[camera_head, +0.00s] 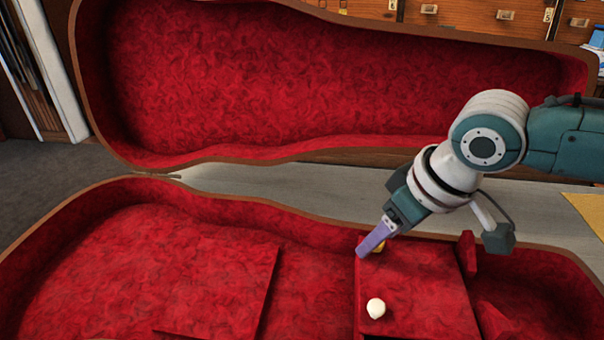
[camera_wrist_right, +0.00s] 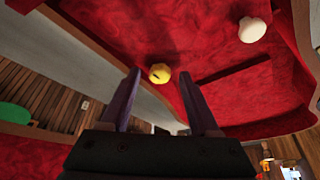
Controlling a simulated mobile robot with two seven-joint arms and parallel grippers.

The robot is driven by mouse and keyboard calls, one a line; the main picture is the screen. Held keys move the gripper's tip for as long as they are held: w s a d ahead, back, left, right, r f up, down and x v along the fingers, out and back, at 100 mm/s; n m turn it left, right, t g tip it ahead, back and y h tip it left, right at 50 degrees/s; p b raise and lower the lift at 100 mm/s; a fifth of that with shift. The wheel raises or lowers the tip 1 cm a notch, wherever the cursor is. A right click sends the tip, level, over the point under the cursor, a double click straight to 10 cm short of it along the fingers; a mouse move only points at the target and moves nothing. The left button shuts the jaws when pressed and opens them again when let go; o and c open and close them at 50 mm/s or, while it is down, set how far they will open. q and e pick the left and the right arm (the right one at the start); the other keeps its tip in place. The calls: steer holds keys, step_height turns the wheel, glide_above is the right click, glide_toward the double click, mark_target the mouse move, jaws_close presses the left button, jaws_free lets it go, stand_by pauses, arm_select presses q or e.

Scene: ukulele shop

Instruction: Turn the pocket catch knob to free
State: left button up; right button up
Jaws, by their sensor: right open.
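A small yellow knob with a dark line on its face, which looks like the pocket catch knob, sits on the red pocket lid (camera_head: 422,290) near its far left corner. In the head view the knob (camera_head: 380,248) is partly hidden behind my right gripper (camera_head: 368,249). In the right wrist view the yellow knob (camera_wrist_right: 160,74) shows whole, just beyond and between the two open fingertips. The fingers hold nothing; I cannot tell whether they touch the knob. A round white knob (camera_head: 376,308) stands on the same lid nearer the front. My left gripper is not in view.
The ukulele case (camera_head: 110,184) lies open on a grey bench (camera_head: 310,190), its red-lined lid (camera_head: 300,80) raised behind. Another red panel (camera_head: 220,290) lies in the case's left part. A yellow cloth (camera_head: 587,212) is at the right. Drawers (camera_head: 470,15) stand behind.

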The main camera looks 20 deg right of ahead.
jaws_close()
stand_by(0.4)
